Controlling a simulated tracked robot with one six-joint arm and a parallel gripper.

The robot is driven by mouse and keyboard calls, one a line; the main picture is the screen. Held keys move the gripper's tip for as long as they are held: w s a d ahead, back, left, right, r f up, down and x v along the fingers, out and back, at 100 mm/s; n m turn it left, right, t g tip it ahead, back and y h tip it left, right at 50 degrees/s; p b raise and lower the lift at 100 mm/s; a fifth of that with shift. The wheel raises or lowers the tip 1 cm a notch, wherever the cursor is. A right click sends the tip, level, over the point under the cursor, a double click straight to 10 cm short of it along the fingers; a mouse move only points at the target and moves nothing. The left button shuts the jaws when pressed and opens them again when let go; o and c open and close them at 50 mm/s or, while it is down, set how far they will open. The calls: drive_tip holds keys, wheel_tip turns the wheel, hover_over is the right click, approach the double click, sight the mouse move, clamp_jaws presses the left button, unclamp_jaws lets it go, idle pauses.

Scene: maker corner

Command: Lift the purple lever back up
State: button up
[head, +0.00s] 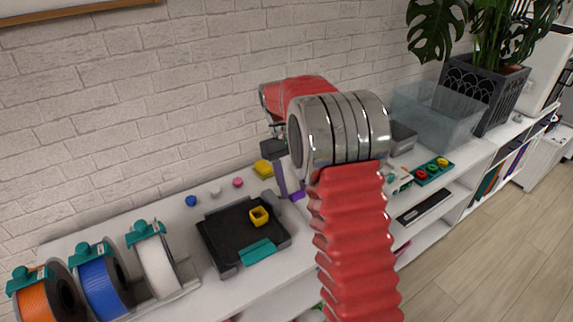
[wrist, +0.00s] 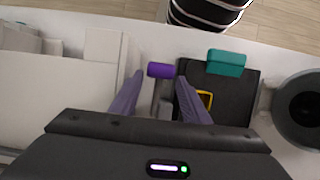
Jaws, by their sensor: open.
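The purple lever's bright handle (wrist: 161,70) shows in the wrist view at the end of a short grey stem. It also shows in the head view (head: 297,196), partly hidden by my arm. My gripper (wrist: 160,79) is open, with one dull purple finger on each side of the handle and stem. I see a gap on both sides and no clear contact. In the head view one finger of my gripper (head: 281,180) points down beside the lever. The lever's tilt and base are mostly hidden.
A black tray (head: 222,249) with a teal front block and a yellow square ring sits beside the lever. Filament spools (head: 100,281) stand at the left. Small coloured knobs (head: 191,201) line the wall side. A clear bin (head: 432,116) stands at the back right.

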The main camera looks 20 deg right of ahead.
drive_tip(key=v, duration=1.3)
drive_tip(key=shift+a, duration=0.15)
drive_tip(key=shift+w, duration=0.1)
wheel_tip(320, 180, down, 6)
drive_tip(key=m+t, duration=0.1)
drive_tip(key=t, duration=0.1)
drive_tip(key=s+a+r+t, duration=0.1)
drive_tip(key=s+a+t, duration=0.1)
drive_tip(key=s, duration=0.8)
drive_tip(key=s+a+r+t, duration=0.2)
drive_tip(key=s+a+t, duration=0.1)
drive_tip(key=s, duration=0.7)
drive_tip(key=s+a+r+m+t, duration=0.1)
drive_tip(key=s+a, duration=0.4)
drive_tip(key=s, duration=0.6)
drive_tip(key=shift+r+t+y, duration=0.3)
drive_tip(key=shift+r+t, duration=0.15)
drive_tip(key=shift+t, duration=0.35)
